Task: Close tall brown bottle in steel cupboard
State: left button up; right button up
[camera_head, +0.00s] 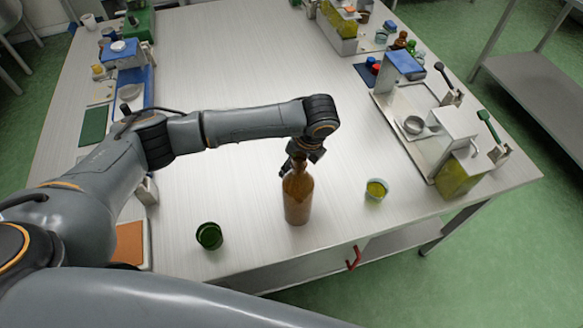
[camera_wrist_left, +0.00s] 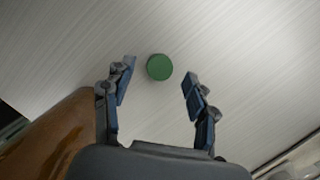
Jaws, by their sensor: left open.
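The tall brown bottle (camera_head: 297,200) stands upright on the pale table near its front edge. Its neck overlaps my gripper in the head view, so I cannot tell what is on its mouth. My left gripper (camera_head: 302,158) is just behind the bottle, pointing down. In the left wrist view the open jaws (camera_wrist_left: 160,74) have a round green cap (camera_wrist_left: 159,67) between and just beyond their tips, lying on the table and not gripped. The brown bottle (camera_wrist_left: 55,135) fills the lower left there. A steel front with a red handle (camera_head: 353,258) shows below the table edge. My right gripper is out of view.
A dark green glass (camera_head: 209,236) stands left of the bottle, and a small glass with yellow-green contents (camera_head: 376,190) stands right. A metal tray (camera_head: 408,130) with equipment lies further right. Several items line the left edge. The table's middle behind my arm is clear.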

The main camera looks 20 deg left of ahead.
pick_arm(q)
jog(key=shift+x, duration=0.95)
jog(key=c, duration=0.8)
jog(key=shift+r, duration=0.15)
notch_tip(320, 180, up, 10)
